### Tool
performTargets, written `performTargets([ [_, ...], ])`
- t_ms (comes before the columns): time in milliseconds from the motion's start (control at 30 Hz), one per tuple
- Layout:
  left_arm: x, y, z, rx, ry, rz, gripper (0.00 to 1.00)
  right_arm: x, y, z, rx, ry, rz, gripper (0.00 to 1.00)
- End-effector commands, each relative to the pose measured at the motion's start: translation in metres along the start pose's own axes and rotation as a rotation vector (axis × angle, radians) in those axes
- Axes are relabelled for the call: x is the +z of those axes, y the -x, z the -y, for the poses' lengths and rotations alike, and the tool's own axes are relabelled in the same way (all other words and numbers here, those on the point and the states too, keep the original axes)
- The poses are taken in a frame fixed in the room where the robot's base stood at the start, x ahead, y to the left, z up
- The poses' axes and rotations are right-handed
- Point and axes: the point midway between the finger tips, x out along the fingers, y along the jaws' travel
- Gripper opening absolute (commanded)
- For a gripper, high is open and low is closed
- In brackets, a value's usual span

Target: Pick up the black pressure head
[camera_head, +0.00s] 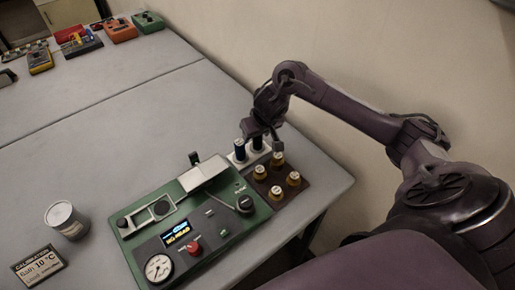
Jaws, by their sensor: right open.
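Dark cylindrical heads stand upright in a small white rack (240,161) behind the green device. The left one (239,149) looks dark blue or black, and a second black one (257,143) stands beside it, partly covered by my gripper. I cannot tell their exact colours apart. My right gripper (263,137) is open and points down right over the rack, near the second head. I cannot tell whether its fingers touch or surround that head. My left gripper is not in view.
A brown block (270,192) with several brass-coloured pieces stands just in front of the rack. A green device (165,222) with a gauge and display is at its left. A grey can (66,220) and a label stand (40,267) are at lower left. Several meters (120,30) stand far back.

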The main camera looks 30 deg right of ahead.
Motion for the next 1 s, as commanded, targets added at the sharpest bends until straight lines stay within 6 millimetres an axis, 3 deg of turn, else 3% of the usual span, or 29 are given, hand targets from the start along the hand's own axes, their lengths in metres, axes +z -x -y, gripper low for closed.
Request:
performTargets([
  [67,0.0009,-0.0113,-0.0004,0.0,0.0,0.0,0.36,0.0006,-0.0086,0.0004,-0.001,-0.001,-0.002,0.54],
  [333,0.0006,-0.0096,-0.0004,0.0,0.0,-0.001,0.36,-0.0007,-0.0067,0.0,0.0,-0.001,0.0,0.54],
  [733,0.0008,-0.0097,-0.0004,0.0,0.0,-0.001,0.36,-0.0003,-0.007,-0.0001,0.0,-0.001,0.0,0.02],
  [1000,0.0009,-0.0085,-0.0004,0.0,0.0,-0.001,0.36,-0.0013,-0.0057,-0.0006,0.0,-0.001,-0.001,0.0],
])
